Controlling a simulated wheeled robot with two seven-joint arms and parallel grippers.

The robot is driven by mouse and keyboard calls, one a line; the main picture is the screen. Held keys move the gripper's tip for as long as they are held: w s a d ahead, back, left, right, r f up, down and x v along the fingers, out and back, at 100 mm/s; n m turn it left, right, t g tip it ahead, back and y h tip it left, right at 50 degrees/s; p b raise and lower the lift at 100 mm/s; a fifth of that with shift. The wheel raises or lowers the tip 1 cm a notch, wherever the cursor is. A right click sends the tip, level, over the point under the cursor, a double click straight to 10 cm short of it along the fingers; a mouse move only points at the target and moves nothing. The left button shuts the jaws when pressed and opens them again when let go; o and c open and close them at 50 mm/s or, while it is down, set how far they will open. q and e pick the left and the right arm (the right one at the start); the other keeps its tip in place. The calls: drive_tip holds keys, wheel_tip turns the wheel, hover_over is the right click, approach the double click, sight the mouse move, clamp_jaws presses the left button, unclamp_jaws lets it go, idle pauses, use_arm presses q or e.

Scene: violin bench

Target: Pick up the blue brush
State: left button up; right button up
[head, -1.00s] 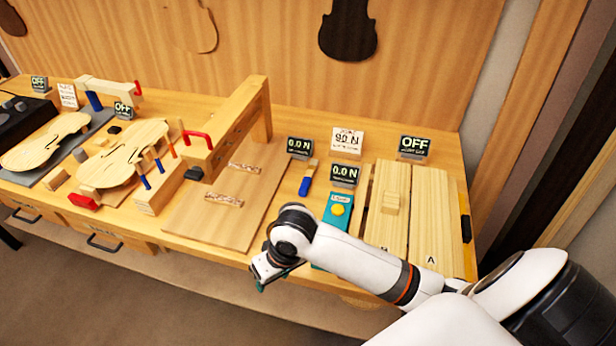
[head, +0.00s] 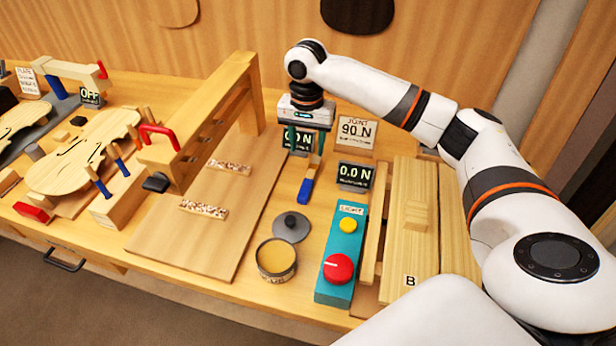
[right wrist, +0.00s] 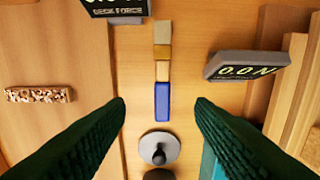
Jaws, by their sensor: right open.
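The blue brush (head: 306,187) lies on the bench between the wooden board and the teal control box, its blue handle toward me. In the right wrist view the blue brush (right wrist: 162,101) runs upright in the picture, with a pale wood part and a tan end above the blue handle. My right gripper (head: 304,150) points down above the brush's far end, open. In the right wrist view the right gripper's fingers (right wrist: 160,105) stand apart on either side of the blue handle, with nothing between them in their grip. My left gripper is not in view.
A grey lid (head: 291,228) and an open round tin (head: 276,260) stand just in front of the brush. The teal box (head: 341,255) is to the right. Display signs (head: 354,175) stand close by. A wooden frame (head: 215,120) rises to the left.

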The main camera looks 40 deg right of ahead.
sight(308, 181)
drive_tip(key=f, duration=0.2)
drive_tip(key=s+f, duration=0.1)
drive_tip(key=shift+s+a+f, duration=0.1)
drive_tip(key=shift+a+f, duration=0.15)
drive_tip(key=shift+a, duration=0.1)
drive_tip(key=shift+w+d+f+p, duration=0.1)
drive_tip(key=shift+f+p, duration=0.05)
drive_tip(key=shift+f, duration=0.4)
drive_tip(key=shift+w+f+p, duration=0.1)
drive_tip(key=shift+f+p, duration=0.05)
drive_tip(key=shift+f, duration=0.35)
drive_tip(key=f, duration=0.4)
drive_tip(key=shift+d+f+p, duration=0.2)
drive_tip(key=shift+f+p, duration=0.15)
drive_tip(key=shift+f, duration=0.05)
drive_tip(key=shift+w+f, duration=0.1)
drive_tip(key=shift+f, duration=0.25)
drive_tip(key=shift+c, duration=0.2)
clamp_jaws()
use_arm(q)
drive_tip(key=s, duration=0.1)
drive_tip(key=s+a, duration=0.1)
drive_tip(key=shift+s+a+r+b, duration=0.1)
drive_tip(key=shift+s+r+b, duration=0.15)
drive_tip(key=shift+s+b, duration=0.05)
use_arm(e)
wheel_tip(308, 181, up, 10)
